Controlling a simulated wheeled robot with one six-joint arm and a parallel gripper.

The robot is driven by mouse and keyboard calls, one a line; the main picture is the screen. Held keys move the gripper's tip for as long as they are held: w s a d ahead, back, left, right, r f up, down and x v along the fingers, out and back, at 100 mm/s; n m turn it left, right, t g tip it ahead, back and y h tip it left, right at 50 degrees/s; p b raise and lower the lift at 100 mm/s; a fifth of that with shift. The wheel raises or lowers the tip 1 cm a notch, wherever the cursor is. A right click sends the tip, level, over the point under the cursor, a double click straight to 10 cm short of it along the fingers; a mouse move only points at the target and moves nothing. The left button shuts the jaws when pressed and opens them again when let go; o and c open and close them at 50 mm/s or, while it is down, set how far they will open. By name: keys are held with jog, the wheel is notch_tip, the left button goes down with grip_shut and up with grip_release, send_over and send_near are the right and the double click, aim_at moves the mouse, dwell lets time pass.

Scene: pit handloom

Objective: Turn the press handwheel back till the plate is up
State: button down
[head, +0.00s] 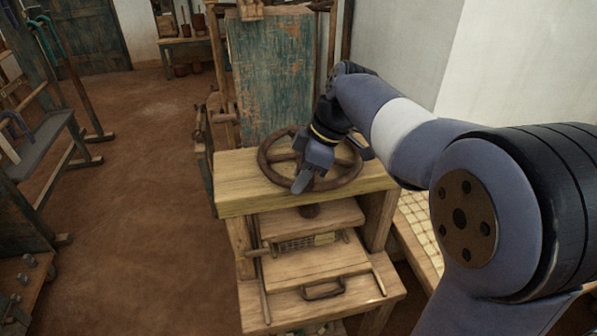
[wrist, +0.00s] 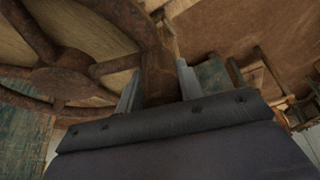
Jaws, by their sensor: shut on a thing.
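The press handwheel (head: 264,165) is a rusty brown spoked wheel lying flat above the press's wooden top beam (head: 238,198). My gripper (head: 302,180) comes down over its front part. In the wrist view, my gripper (wrist: 160,85) is shut on the wheel's rim, one finger on each side of it. The handwheel's hub and spokes (wrist: 65,78) show at left there. Below the beam, a dark screw end (head: 309,211) meets the wooden press plate (head: 335,217). A thin greyish patterned stack (head: 297,243) lies under the plate; I cannot tell whether they touch. My arm hides part of the wheel.
A lower board with a dark handle (head: 322,291) juts out at the press's front. A worn green panel (head: 270,75) stands behind the press. A white wall (head: 510,60) is close at right. Bare brown floor (head: 140,200) is open at left, with wooden frames beyond.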

aim_at(338, 181)
jog(key=shift+s+d+f+n+g, duration=0.15)
jog(key=shift+d+n+g, duration=0.25)
jog(key=shift+d+n, duration=0.5)
jog(key=d+n+g+p, duration=0.1)
jog(key=d+n, duration=0.1)
jog(key=shift+d+n, duration=0.25)
jog(key=shift+n, duration=0.05)
jog(key=shift+w+d+n+g+h+p, duration=0.25)
jog(key=shift+d+n+g+p, duration=0.1)
jog(key=shift+d+n, duration=0.5)
jog(key=shift+w+d+n+g+h+p, duration=0.15)
jog(key=shift+w+d+n+g+p, duration=0.15)
jog(key=shift+d+n, duration=0.5)
jog(key=shift+s+f, duration=0.1)
jog(key=c, duration=1.1)
grip_release()
jog(key=shift+o, duration=0.2)
jog(key=shift+r, duration=0.25)
jog(key=v, duration=1)
jog(key=shift+r, duration=0.25)
jog(key=shift+f, duration=0.1)
